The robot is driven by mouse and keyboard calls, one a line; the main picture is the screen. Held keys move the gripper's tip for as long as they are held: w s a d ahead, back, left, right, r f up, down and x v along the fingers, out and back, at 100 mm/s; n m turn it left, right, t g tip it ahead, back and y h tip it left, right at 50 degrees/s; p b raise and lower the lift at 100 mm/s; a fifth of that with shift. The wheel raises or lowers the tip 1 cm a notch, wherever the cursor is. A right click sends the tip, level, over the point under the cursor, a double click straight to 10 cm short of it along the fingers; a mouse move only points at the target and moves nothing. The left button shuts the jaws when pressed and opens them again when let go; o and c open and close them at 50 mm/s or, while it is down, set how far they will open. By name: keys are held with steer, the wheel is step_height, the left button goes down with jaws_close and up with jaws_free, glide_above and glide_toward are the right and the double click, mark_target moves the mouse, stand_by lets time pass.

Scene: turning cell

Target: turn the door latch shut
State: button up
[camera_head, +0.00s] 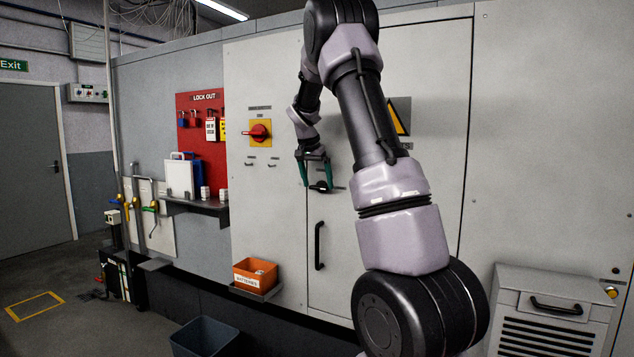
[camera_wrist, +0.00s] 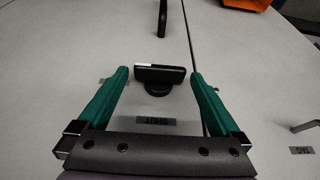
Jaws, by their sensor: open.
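The door latch (camera_wrist: 160,75) is a black bar on a round black base on the pale cabinet door. Its bar lies crosswise in the wrist view, with a white mark at its left end. In the head view the latch (camera_head: 321,186) shows small and partly covered by my gripper (camera_head: 316,172). My gripper is open, with one green finger on each side of the latch in the wrist view (camera_wrist: 160,80). A gap shows between each finger and the bar. A small dark label (camera_wrist: 155,121) is beside the latch; its text is hard to read.
A black door handle (camera_head: 319,246) is below the latch. A red rotary switch (camera_head: 256,132) on a yellow plate is to the left. An orange batteries bin (camera_head: 255,272) sits on a low shelf. A grey cabinet (camera_head: 550,310) stands at the lower right.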

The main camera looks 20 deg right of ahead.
mark_target(310, 187)
steer(key=c, duration=1.1)
steer(key=shift+c, duration=0.2)
steer(key=shift+w, duration=0.1)
steer(key=g, duration=0.1)
steer(key=h, duration=0.1)
steer(key=g+h, duration=0.1)
steer(key=shift+w+a+f+n+g, duration=0.15)
steer(key=shift+w+a+n+g, duration=0.15)
steer(key=shift+w+n, duration=0.1)
steer(key=g+h, duration=0.3)
steer(key=shift+w+a+f+n, duration=0.3)
steer(key=shift+w+n, duration=0.05)
steer(key=shift+n, duration=0.05)
steer(key=g+h, duration=0.1)
steer(key=n+g+h, duration=0.1)
steer(key=f+g+h, duration=0.1)
steer(key=h, duration=0.1)
steer(key=shift+w+a+g, duration=0.25)
steer(key=shift+g, duration=0.15)
steer(key=n+g+h, duration=0.1)
steer(key=f+g+h, duration=0.1)
steer(key=h, duration=0.1)
steer(key=shift+n, duration=0.4)
steer(key=shift+h, duration=0.3)
